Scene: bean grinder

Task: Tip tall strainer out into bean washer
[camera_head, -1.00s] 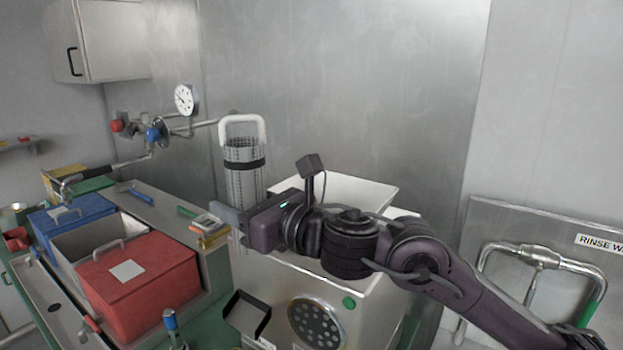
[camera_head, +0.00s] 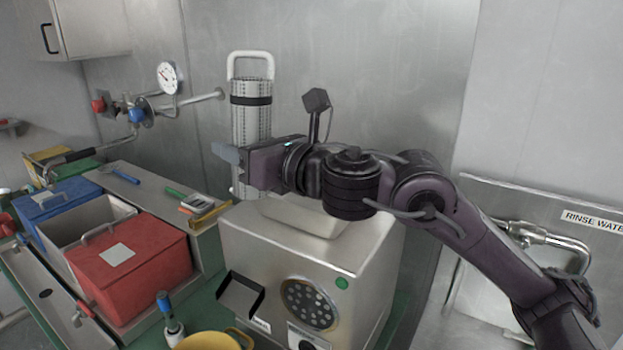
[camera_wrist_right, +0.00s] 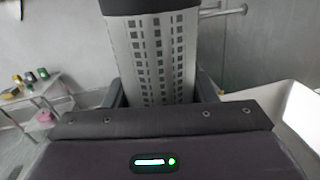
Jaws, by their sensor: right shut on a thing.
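The tall strainer (camera_head: 251,125) is a perforated metal cylinder with a black band and a pale loop handle on top. It stands upright in the head view, behind the hopper's left side. My right gripper (camera_head: 232,160) is shut on its body below the band. In the right wrist view the strainer (camera_wrist_right: 155,55) fills the space between the fingers. Its contents are hidden. A steel machine (camera_head: 280,250) with an open hopper (camera_head: 318,222) on top stands in front; I take it for the bean washer, but no readable label confirms this. My left gripper is out of view.
A red lidded bin (camera_head: 135,268), a blue bin (camera_head: 68,205) and an open steel bin stand at left. A yellow bowl (camera_head: 215,341) is at the front. Pipes with a gauge (camera_head: 168,77) project from the wall behind. A rinse water pipe is at right.

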